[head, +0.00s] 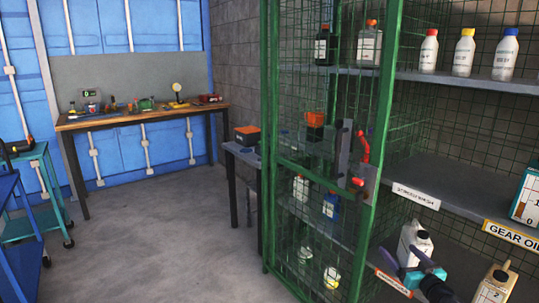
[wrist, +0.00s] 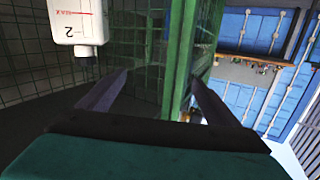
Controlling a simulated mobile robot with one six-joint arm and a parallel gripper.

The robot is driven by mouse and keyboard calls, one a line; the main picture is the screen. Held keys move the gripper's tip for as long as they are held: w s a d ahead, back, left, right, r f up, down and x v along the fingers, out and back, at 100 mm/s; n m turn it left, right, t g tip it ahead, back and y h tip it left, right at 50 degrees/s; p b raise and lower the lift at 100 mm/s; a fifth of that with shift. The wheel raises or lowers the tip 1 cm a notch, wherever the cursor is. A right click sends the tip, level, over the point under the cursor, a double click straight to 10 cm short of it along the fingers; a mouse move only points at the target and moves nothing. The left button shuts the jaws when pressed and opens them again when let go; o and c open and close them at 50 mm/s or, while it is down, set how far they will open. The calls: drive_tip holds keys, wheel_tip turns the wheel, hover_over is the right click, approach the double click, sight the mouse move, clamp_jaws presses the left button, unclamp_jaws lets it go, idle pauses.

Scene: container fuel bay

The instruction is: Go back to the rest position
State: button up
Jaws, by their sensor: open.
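My gripper (head: 404,260) is at the lower right of the head view, by the lower shelf of the green mesh cabinet (head: 383,130). Its fingers are spread in front of a white jug (head: 414,236) and overlap its lower part in the picture; I cannot tell whether they touch it. In the wrist view my gripper (wrist: 155,84) is open with nothing between its fingers. An upside-down white container (wrist: 75,22) marked 2 and MAX shows at the top left there, apart from the fingers.
A beige jug (head: 494,286) stands right of my gripper. The cabinet's green frame edge (head: 372,225) is close on the left. Bottles (head: 465,52) stand on the upper shelf. A workbench (head: 140,116) and blue cart (head: 22,235) stand farther left, with open floor (head: 150,235) between.

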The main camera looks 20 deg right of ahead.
drive_tip(key=w+a+f+n+g+y+p, duration=0.1)
drive_tip(key=w+a+f+y, duration=0.2)
drive_tip(key=a, duration=0.5)
drive_tip(key=w+a+f+n+g+y+p, duration=0.1)
drive_tip(key=w+a+f+n, duration=0.1)
drive_tip(key=w+a+f, duration=0.45)
drive_tip(key=w+a+f+n+g+y+p, duration=0.1)
drive_tip(key=a+f+y, duration=0.15)
drive_tip(key=a, duration=0.75)
drive_tip(key=s+a+f+n+g+y+p, duration=0.1)
drive_tip(key=s+a+f+n+g+y, duration=0.15)
drive_tip(key=a+f, duration=0.6)
drive_tip(key=s+a+f+n+g+y+p, duration=0.1)
drive_tip(key=s+a+f+g+y+p, duration=0.2)
drive_tip(key=a, duration=1.1)
drive_tip(key=s+a+f+n+g+h+p, duration=0.1)
drive_tip(key=s+a+f+g, duration=0.4)
drive_tip(key=s, duration=0.4)
drive_tip(key=s+a+f+n+g+h, duration=0.1)
drive_tip(key=s+a+f+g, duration=0.3)
drive_tip(key=s+a+f, duration=0.3)
drive_tip(key=s+d+f+m+g+h, duration=0.2)
drive_tip(key=s+d+m+g+h, duration=0.2)
drive_tip(key=s+d, duration=0.5)
drive_tip(key=shift+s+m+g+h+p, duration=0.35)
drive_tip(key=shift+s+m+h, duration=1)
drive_tip(key=shift+s, duration=1.5)
